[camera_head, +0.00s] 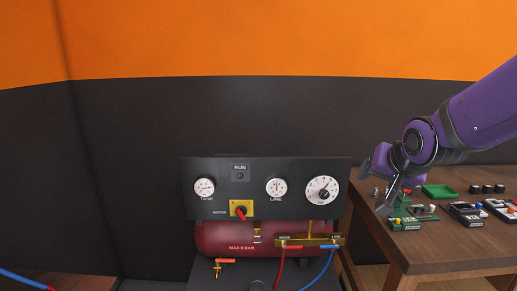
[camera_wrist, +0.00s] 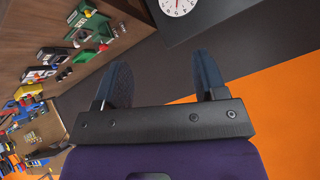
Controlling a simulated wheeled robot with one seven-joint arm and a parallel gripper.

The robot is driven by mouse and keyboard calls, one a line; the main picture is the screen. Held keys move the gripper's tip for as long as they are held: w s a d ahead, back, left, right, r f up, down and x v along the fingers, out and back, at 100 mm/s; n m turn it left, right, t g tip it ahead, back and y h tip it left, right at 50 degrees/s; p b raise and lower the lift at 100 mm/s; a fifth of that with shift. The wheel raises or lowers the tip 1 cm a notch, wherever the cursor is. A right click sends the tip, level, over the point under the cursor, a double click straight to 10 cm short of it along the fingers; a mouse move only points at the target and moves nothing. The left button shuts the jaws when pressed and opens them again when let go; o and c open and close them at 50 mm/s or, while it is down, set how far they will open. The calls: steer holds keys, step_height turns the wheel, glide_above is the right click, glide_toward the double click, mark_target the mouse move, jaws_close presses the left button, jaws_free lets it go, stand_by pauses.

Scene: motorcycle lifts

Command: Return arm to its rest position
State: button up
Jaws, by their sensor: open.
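My purple arm reaches in from the right edge of the head view. My gripper (camera_head: 389,204) is over the left end of the wooden table, to the right of the compressor panel. In the wrist view my gripper (camera_wrist: 164,85) shows two dark fingers spread well apart with nothing between them. From the head view I cannot tell how far it is above the small parts under it.
A black gauge panel (camera_head: 222,174) stands on a dark red compressor tank (camera_head: 225,238) with red and blue hoses. The wooden table (camera_head: 455,247) holds a green tray (camera_head: 440,191) and several small devices. The wrist view shows a cardboard box (camera_wrist: 35,135).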

steer(key=s+d+r+n+g, duration=0.2)
steer(key=s+r, duration=0.1)
steer(key=s, duration=0.7)
steer(key=s+d+r+n+g, duration=0.1)
steer(key=s+r+n, duration=0.1)
steer(key=s, duration=0.9)
steer(key=shift+s+d+r+g, duration=0.2)
steer(key=shift+d+r+g, duration=0.15)
steer(key=shift+r+g, duration=0.1)
